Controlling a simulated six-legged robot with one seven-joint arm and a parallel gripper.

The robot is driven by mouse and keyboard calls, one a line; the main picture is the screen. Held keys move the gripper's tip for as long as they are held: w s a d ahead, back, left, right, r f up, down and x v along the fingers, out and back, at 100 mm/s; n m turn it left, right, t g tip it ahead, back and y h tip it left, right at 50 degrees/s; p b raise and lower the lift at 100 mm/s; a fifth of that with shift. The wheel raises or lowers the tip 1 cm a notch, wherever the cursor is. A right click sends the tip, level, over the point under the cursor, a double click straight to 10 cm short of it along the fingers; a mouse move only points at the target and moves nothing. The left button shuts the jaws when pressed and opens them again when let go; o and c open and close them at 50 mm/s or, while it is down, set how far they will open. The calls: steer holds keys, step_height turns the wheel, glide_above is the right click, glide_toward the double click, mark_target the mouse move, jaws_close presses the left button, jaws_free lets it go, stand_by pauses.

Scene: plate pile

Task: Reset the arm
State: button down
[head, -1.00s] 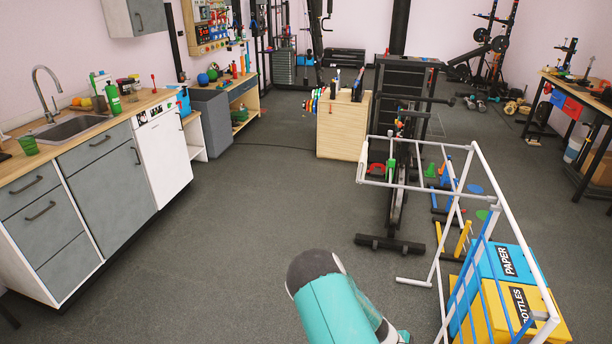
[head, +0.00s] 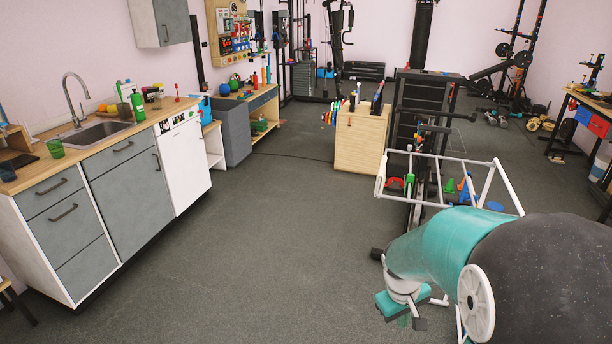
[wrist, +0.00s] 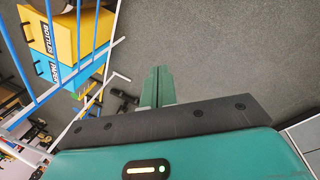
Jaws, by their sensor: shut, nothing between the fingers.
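My arm, teal and dark grey, fills the lower right of the head view, bent with its end pointing down to the left. My gripper (head: 412,318) is at that end, over the grey floor and partly hard to make out. In the wrist view, the green fingers of my gripper (wrist: 158,84) lie together, shut, with nothing between them. Bare floor is behind them.
A white tube frame (head: 440,157) stands close behind my arm. In the wrist view, a yellow bottles box (wrist: 62,28) and a blue paper box (wrist: 72,74) are at upper left. A kitchen counter (head: 115,150) runs along the left. The middle floor is clear.

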steer(key=s+a+r+m+t+y, duration=0.1)
steer(key=s+a+r+m+t, duration=0.1)
steer(key=s+r, duration=0.6)
steer(key=s+a+r+m+t+y, duration=0.1)
steer(key=s+a+r+m+t, duration=0.1)
steer(key=s+r, duration=0.5)
step_height(320, 180, up, 4)
steer(key=shift+s+a+r+t, duration=0.3)
steer(key=shift+a+t, duration=0.2)
steer(key=shift+a, duration=0.7)
